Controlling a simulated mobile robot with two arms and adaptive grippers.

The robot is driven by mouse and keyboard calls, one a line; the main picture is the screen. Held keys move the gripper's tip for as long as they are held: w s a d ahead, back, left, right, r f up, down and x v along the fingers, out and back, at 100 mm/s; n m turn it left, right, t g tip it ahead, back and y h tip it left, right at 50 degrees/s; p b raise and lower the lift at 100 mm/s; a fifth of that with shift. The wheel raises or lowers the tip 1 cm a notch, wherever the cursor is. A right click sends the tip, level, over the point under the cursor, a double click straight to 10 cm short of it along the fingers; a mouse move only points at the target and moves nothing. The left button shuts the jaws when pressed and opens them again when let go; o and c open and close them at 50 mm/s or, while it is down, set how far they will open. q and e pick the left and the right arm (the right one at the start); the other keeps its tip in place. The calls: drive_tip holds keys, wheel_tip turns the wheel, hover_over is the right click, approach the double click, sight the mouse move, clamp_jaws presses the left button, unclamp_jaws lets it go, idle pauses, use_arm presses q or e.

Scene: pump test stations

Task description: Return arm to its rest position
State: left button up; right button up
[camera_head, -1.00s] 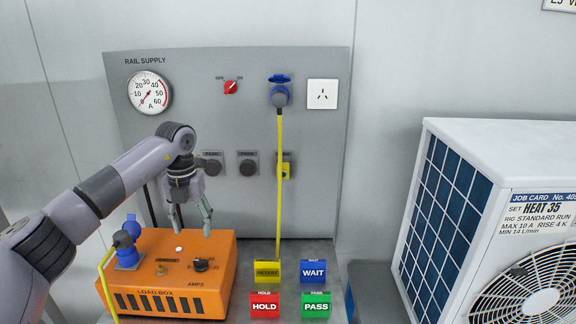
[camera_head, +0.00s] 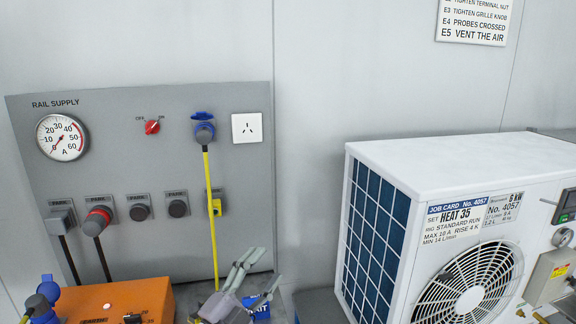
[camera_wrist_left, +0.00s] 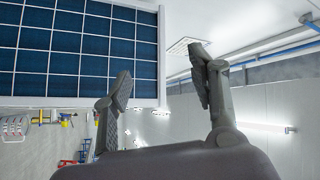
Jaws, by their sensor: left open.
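My left gripper (camera_head: 255,272) is low in the middle of the head view, in front of the lower edge of the rail supply panel (camera_head: 150,240). Its fingers point up and to the right, and most of my left arm is below the picture. In the left wrist view the two fingers (camera_wrist_left: 163,85) are spread apart with nothing between them. The gripper partly hides the blue WAIT block (camera_head: 262,308). My right gripper does not show.
The orange load box (camera_head: 110,300) stands at the lower left. A yellow cable (camera_head: 213,220) hangs from a blue plug (camera_head: 203,132). The white outdoor unit (camera_head: 400,250) stands at right, and its blue grille also shows in the wrist view (camera_wrist_left: 75,50).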

use_arm(q)
drive_tip(key=s+a+f+n+g+y, duration=0.2)
drive_tip(key=s+a+f+n+y, duration=0.35)
drive_tip(key=a+f+n, duration=0.2)
drive_tip(key=s+a+f+n+g+y, duration=0.35)
drive_tip(key=a+f+n+y, duration=0.3)
drive_tip(key=f, duration=0.25)
drive_tip(key=s+f+n+g, duration=0.1)
drive_tip(key=s+f+g, duration=0.25)
drive_tip(key=s, duration=0.35)
drive_tip(key=s+a+f+n+g, duration=0.15)
drive_tip(key=s+f, duration=0.25)
drive_tip(key=s, duration=0.4)
drive_tip(key=s+f+n+g, duration=0.1)
drive_tip(key=s+f+g, duration=0.2)
drive_tip(key=s, duration=0.4)
wheel_tip(320, 180, down, 25)
drive_tip(key=s+g, duration=0.2)
drive_tip(key=s, duration=0.1)
drive_tip(key=s+a+f+g, duration=0.1)
drive_tip(key=s+a+f, duration=0.1)
drive_tip(key=s+f, duration=1.4)
drive_tip(key=shift+s+a+f+m, duration=0.3)
drive_tip(key=shift+a+f+m, duration=0.1)
drive_tip(key=shift+f, duration=0.4)
